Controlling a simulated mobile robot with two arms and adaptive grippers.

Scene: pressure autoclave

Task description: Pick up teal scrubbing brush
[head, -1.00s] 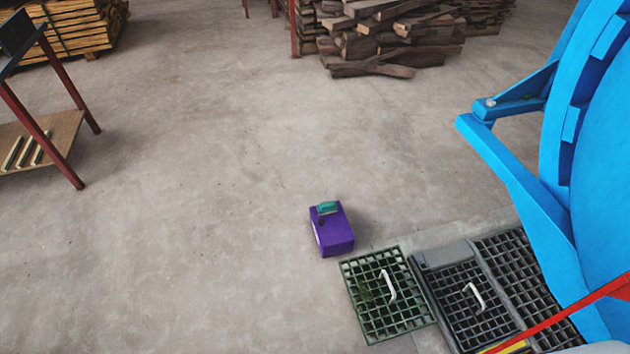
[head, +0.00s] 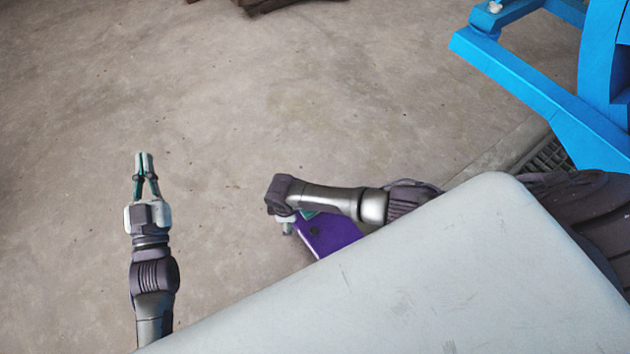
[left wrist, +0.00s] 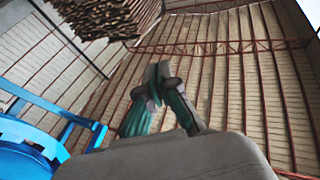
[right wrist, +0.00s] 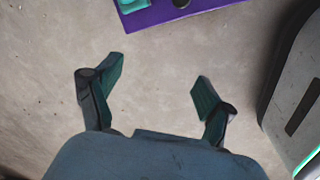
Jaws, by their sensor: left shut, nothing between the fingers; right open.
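The teal scrubbing brush (head: 309,214) lies on top of a purple box (head: 333,238) on the floor. My right arm covers much of both in the head view. My right gripper (head: 287,229) points down beside the box's left end. In the right wrist view the right gripper (right wrist: 155,73) is open and empty over bare floor. That view cuts off the brush (right wrist: 132,4) at its top edge, on the purple box (right wrist: 205,8), apart from the fingers. My left gripper (head: 144,156) is shut and empty, away to the left; its fingers (left wrist: 165,72) meet in the left wrist view.
A small dark round thing (head: 314,231) is on the purple box near the brush. The blue machine frame (head: 530,85) stands at the right, with a floor grating (head: 549,157) beside it. The floor (head: 200,90) left of and beyond the box is clear.

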